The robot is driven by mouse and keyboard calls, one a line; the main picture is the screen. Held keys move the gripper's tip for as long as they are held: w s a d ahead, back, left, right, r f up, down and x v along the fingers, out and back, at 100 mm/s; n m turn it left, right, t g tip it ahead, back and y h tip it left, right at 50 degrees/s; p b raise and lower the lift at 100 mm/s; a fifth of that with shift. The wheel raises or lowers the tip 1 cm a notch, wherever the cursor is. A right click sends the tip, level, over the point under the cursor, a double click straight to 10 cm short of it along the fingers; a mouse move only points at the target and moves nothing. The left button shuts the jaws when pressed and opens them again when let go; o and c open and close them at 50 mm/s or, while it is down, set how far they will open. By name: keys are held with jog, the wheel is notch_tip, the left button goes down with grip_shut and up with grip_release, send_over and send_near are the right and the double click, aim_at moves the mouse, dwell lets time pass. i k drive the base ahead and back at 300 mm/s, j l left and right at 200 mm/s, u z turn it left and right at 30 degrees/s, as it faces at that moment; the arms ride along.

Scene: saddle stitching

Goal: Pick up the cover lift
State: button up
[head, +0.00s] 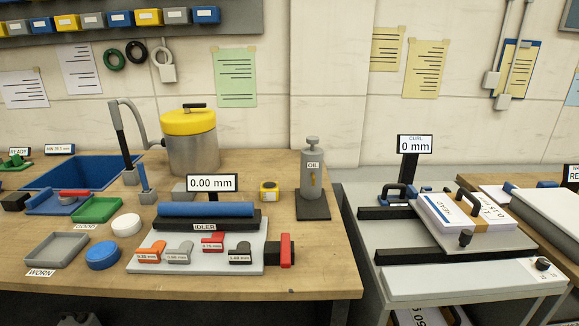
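A stack of white sheets (436,222) with a tan band lies tilted on the grey tray of the right-hand stand. It has printed lettering that includes "HEAD", and it appears to be the cover lift, though no label confirms that. A black handle (468,201) rises at its right end, and a dark knob (465,238) stands at its front edge. Other dark clamp-like parts (397,192) sit behind it. My gripper is not seen in the head view.
The stand's front ledge (450,283) is mostly bare. The wooden bench (325,270) at left holds an oil can (313,180), an idler roller (206,209) and trays. Another table with a white block (545,213) is at right.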

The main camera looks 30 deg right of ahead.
aim_at(451, 212)
jog(key=z, duration=1.45)
